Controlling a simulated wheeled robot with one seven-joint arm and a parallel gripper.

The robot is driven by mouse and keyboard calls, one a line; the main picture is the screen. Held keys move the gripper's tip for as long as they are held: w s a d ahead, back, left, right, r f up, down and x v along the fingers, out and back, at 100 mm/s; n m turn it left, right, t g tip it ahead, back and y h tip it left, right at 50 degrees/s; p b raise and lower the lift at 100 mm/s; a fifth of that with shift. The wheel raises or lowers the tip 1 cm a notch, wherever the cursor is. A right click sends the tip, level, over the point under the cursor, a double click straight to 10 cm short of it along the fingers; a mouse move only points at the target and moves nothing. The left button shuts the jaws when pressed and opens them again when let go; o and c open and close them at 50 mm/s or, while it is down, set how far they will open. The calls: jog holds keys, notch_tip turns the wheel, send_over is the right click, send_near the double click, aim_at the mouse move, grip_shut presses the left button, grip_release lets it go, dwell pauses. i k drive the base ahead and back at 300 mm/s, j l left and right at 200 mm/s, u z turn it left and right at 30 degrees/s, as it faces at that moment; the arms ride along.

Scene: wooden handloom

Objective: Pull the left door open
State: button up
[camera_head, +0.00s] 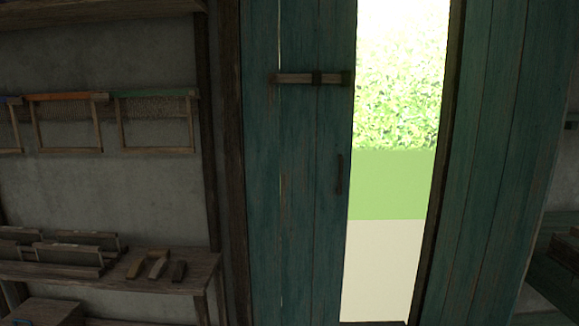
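The left door (305,220) is a tall panel of teal wooden planks. A vertical handle (339,174) sits near its right edge. A wooden crossbar (300,78) with a dark bracket lies across its upper part. A bright gap shows between this door's right edge and the frame post to the right, with foliage and green ground outside. My gripper is not in view.
Another teal plank panel (497,150) stands right of the gap. At left, a wooden bench (190,270) holds several wooden pieces, and framed panels (152,121) hang on the grey wall. A dark shelf (560,255) stands at the right edge.

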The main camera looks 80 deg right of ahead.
aim_at(306, 162)
jog(key=k+l+u, duration=0.15)
jog(key=u, duration=0.15)
jog(key=k+l+u, duration=0.1)
jog(key=k+u, duration=0.15)
jog(key=k+l+z, duration=0.2)
jog(key=l+z, duration=0.2)
jog(key=k+l+z, duration=0.2)
jog(key=l+z, duration=0.55)
jog(key=l, duration=0.3)
jog(key=i, duration=0.05)
